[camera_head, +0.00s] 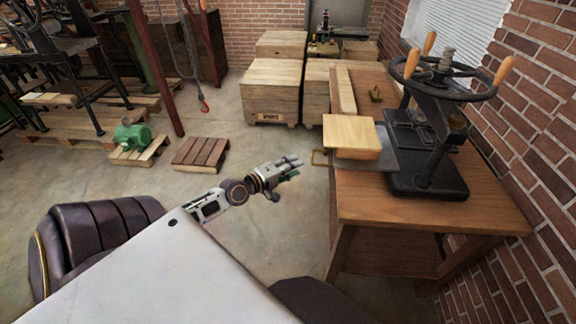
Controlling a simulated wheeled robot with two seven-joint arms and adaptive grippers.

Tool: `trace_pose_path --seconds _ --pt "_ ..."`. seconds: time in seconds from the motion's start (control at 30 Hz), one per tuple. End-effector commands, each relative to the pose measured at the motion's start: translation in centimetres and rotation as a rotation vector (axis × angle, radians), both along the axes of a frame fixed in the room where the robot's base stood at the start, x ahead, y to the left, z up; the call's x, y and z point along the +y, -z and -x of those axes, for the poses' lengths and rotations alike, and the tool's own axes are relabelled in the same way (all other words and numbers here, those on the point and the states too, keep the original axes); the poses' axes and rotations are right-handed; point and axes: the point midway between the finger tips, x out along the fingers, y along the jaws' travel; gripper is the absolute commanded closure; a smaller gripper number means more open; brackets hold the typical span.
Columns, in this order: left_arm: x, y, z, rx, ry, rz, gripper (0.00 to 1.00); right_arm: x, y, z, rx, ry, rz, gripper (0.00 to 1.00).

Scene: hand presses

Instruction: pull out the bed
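The hand press (428,150) is a black iron frame with a large handwheel (448,68) on top, standing on a wooden table at the right. Its flat grey bed (380,160) sticks out to the left past the table edge, with a pale wooden block (352,134) on it. A thin brass loop handle (320,158) is at the bed's left end. My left gripper (292,168) is left of the handle and apart from it, fingers pointing right. Its fingers look close together, but their gap is unclear. My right gripper is out of view.
The wooden table (430,212) stands against the brick wall. Wooden crates (272,92) stand behind it. A small pallet (200,154) and a green motor (133,136) on another pallet are on the floor at left. The floor near my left gripper is clear.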

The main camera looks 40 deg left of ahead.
Motion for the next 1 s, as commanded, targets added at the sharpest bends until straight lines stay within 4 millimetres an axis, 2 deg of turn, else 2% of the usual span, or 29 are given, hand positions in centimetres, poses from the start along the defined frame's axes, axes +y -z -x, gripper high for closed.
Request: trace_pose_path --seconds 0.3,1.0 --pt "0.2 -0.2 1.3 0.001 0.002 0.000 0.68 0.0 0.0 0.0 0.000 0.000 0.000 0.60" --pt "0.2 -0.3 1.6 0.000 0.001 0.000 0.68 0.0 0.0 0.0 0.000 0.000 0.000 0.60"
